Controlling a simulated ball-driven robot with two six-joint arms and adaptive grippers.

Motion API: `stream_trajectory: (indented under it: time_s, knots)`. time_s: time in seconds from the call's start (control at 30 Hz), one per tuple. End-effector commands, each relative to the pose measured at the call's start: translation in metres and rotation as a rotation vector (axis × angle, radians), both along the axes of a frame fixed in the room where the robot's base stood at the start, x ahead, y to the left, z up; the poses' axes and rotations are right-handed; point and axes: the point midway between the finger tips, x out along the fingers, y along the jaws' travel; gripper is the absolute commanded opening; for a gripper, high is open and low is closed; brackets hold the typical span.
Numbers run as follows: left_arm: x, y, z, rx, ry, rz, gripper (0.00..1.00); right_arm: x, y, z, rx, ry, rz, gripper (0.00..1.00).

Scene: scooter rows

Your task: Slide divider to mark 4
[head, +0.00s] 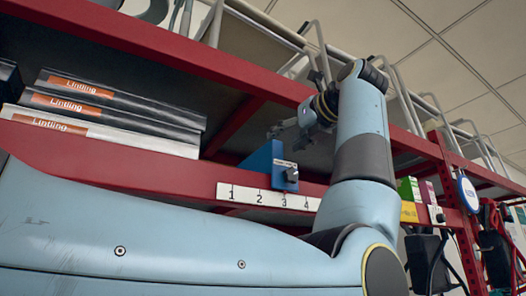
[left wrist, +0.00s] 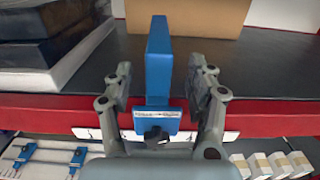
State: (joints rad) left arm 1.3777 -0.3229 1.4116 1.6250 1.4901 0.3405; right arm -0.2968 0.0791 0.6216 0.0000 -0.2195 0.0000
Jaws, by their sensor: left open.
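The blue divider (head: 264,158) stands upright on the red-edged shelf, with a front plate and dark knob (head: 291,175) at the shelf's edge. Its front plate is above mark 3 on the white number strip (head: 243,194); mark 4 is to its right. My left gripper (head: 290,128) is open, above and behind the plate in the head view. In the left wrist view, the divider (left wrist: 158,62) stands between the two spread fingers of the left gripper (left wrist: 160,82), with a visible gap on each side. The strip is mostly hidden there. My right gripper is not in view.
Books labelled Lintling (head: 110,105) lie stacked on the shelf to the left. A cardboard box (left wrist: 190,15) stands behind the divider. Small boxes (head: 408,190) stand farther right. The shelf beside the divider is clear on its right. A red upper shelf beam (head: 180,50) runs overhead.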

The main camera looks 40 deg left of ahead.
Motion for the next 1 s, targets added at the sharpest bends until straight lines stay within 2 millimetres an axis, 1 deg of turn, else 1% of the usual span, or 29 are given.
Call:
stream_trajectory:
  time_s: [0.03, 0.1, 0.2, 0.27, 0.3, 0.43, 0.57, 0.83, 0.87, 1.0]
  knots:
    - [0.003, 0.011, 0.003, 0.002, 0.001, 0.006, 0.56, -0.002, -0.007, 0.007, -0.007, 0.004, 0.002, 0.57]
    - [0.009, 0.024, 0.004, 0.004, 0.001, 0.007, 0.56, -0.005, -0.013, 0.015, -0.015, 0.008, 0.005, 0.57]
    - [0.016, 0.043, 0.004, 0.003, 0.002, 0.007, 0.56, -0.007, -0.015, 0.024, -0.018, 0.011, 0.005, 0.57]
    - [0.021, 0.054, 0.004, 0.004, 0.003, 0.007, 0.56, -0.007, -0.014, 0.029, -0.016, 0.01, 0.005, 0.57]
    - [0.023, 0.06, 0.004, 0.004, 0.003, 0.006, 0.56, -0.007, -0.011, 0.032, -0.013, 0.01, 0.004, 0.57]
    - [0.031, 0.076, 0.003, 0.004, 0.002, 0.005, 0.56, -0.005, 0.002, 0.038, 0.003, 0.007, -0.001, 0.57]
    - [0.034, 0.084, 0.002, 0.004, 0.002, 0.003, 0.56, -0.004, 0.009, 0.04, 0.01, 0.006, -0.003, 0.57]
    - [0.035, 0.085, 0.0, 0.004, 0.001, 0.003, 0.56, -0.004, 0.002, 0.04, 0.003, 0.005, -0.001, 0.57]
    - [0.035, 0.085, 0.0, 0.004, 0.001, 0.003, 0.54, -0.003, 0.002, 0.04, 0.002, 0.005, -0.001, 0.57]
    - [0.035, 0.085, 0.0, 0.004, 0.001, 0.003, 0.36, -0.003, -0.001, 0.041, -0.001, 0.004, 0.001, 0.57]
